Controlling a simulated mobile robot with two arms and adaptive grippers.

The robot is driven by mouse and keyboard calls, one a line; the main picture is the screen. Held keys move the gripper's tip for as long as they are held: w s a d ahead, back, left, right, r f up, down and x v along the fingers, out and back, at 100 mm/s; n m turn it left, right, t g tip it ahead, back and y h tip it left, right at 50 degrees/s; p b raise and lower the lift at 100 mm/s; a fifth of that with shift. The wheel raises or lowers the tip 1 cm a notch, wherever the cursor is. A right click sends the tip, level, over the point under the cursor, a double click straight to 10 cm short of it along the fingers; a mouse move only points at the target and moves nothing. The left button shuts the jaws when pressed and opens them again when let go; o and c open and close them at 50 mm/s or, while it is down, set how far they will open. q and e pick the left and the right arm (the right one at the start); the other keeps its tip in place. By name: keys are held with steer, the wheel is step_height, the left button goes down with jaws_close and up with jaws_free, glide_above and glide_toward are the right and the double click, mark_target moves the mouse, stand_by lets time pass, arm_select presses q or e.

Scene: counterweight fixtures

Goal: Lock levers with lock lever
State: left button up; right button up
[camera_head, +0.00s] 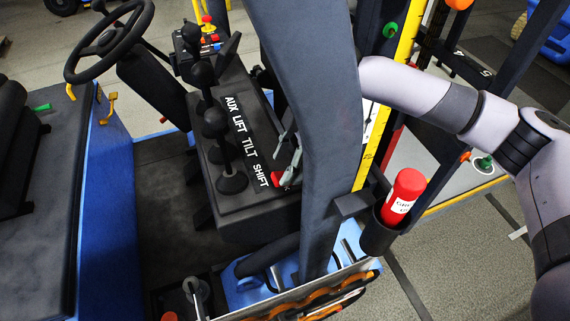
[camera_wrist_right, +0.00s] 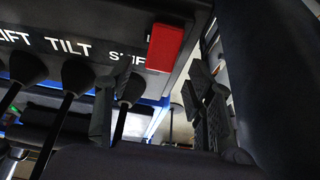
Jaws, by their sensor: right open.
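The lever console (camera_head: 235,195) carries several black knobbed levers (camera_head: 214,122) beside the white words AUX, LIFT, TILT and SHIFT. A red lock lever (camera_head: 277,179) is at the SHIFT end of the console. It shows as a red block in the right wrist view (camera_wrist_right: 165,47). My right gripper (camera_head: 290,160) is beside that end, partly hidden by a dark pillar. In the wrist view its fingers (camera_wrist_right: 152,108) are apart, with nothing seen gripped between them. The red block is above the gap between them in that picture; contact cannot be told. My left gripper is out of view.
The dark pillar (camera_head: 312,110) stands between the head camera and my right arm. A red cylinder (camera_head: 402,195) sits in a holder at its right. A steering wheel (camera_head: 108,40) and seat (camera_head: 15,150) are at the left. Blue bodywork (camera_head: 105,190) borders an open floor area.

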steer(key=v, duration=1)
steer(key=shift+r, duration=0.3)
steer(key=shift+d, duration=0.1)
